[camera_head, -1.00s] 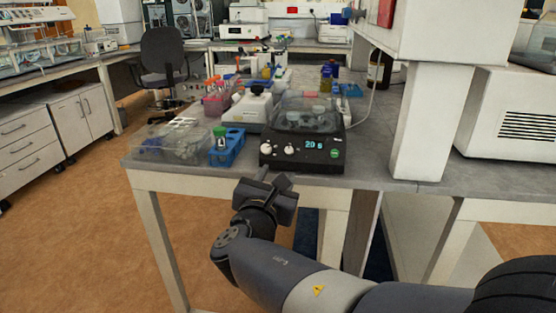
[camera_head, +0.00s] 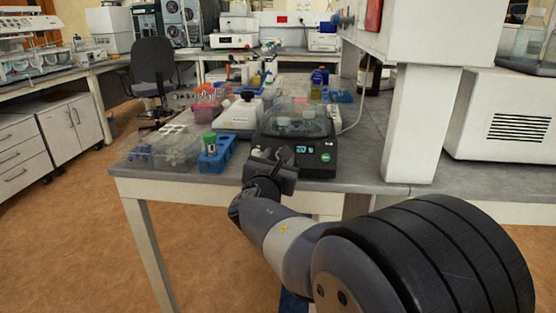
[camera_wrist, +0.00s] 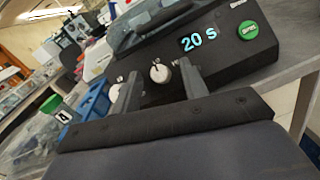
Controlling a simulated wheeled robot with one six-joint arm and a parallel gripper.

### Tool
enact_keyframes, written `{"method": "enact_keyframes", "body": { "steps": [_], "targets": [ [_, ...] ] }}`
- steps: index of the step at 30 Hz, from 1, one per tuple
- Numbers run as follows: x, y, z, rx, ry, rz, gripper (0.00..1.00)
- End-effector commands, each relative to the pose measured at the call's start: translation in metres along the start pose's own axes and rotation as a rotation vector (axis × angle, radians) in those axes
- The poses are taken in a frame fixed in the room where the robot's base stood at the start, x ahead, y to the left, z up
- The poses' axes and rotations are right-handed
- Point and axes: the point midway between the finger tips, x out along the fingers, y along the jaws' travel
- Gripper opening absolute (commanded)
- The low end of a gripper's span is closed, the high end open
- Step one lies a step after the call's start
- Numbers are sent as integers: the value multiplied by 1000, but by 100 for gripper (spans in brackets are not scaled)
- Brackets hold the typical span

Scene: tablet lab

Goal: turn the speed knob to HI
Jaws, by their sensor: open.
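The black device (camera_head: 315,160) with a clear lid stands at the front of the bench. Its display reads 20 s, and a green button (camera_wrist: 248,30) is beside it. In the wrist view a white knob (camera_wrist: 159,73) shows between the two fingers of my gripper (camera_wrist: 158,82), with small partly hidden lettering at its sides. A second white knob (camera_wrist: 115,92) is partly behind the left finger. My gripper is open, its fingers pointing at the front panel. In the head view my gripper (camera_head: 270,160) covers the knobs. I cannot tell whether a finger touches the knob.
A blue rack (camera_head: 215,155) with a green-capped tube stands left of the device, beside a clear box (camera_head: 165,148). A white instrument (camera_head: 238,115) is behind. A white pillar (camera_head: 412,125) stands to the right.

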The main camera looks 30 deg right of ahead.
Motion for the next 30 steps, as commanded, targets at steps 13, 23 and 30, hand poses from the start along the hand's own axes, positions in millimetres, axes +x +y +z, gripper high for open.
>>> {"method": "enact_keyframes", "body": {
  "steps": [13,23,30],
  "targets": [
    [0,0,0,0,0,0,14],
    [-1,0,0,3,-1,-2,0],
    [-1,2,0,51,-2,-37,0]
  ]
}}
